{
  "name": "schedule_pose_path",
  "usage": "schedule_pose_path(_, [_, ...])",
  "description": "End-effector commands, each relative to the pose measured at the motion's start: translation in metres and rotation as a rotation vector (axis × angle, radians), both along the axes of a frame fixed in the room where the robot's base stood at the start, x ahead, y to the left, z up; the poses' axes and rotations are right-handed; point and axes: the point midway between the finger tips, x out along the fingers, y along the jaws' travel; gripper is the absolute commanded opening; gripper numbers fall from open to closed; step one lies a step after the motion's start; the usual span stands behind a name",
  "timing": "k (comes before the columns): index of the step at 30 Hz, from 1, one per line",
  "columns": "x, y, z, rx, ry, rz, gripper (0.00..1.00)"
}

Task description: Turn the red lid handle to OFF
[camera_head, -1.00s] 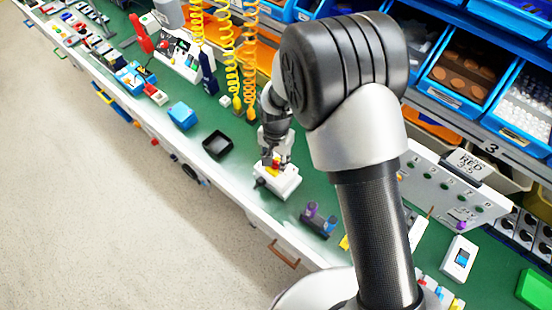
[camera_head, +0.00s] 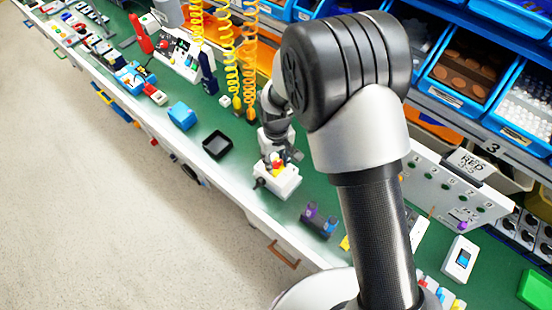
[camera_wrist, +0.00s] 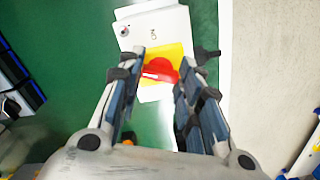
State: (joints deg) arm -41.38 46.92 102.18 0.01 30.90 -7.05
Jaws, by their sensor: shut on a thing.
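The white switch box (camera_head: 282,186) stands on the green bench near its front edge. It has a yellow plate (camera_wrist: 177,52) with the red handle (camera_wrist: 160,69) on it. The handle carries a short white mark. A small label (camera_wrist: 153,34), which looks like ON, is on the white face beside the yellow plate. My gripper (camera_wrist: 162,66) is over the box, with one finger on each side of the red handle, shut on it. In the head view my gripper (camera_head: 277,156) comes down from above and partly hides the handle.
A black tray (camera_head: 217,145) and a blue box (camera_head: 182,116) stand to the left along the bench. A purple-and-grey item (camera_head: 319,220) stands to the right of the switch box. Yellow coiled cords (camera_head: 240,60) hang behind. Open floor lies in front of the bench.

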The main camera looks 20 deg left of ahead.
Motion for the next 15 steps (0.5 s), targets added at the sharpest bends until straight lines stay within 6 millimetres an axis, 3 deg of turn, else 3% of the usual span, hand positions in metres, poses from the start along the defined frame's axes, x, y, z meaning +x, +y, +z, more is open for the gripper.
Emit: schedule_pose_path(15, [-0.0002,-0.0002,-0.0001,-0.001,0.001,0.372,0.09])
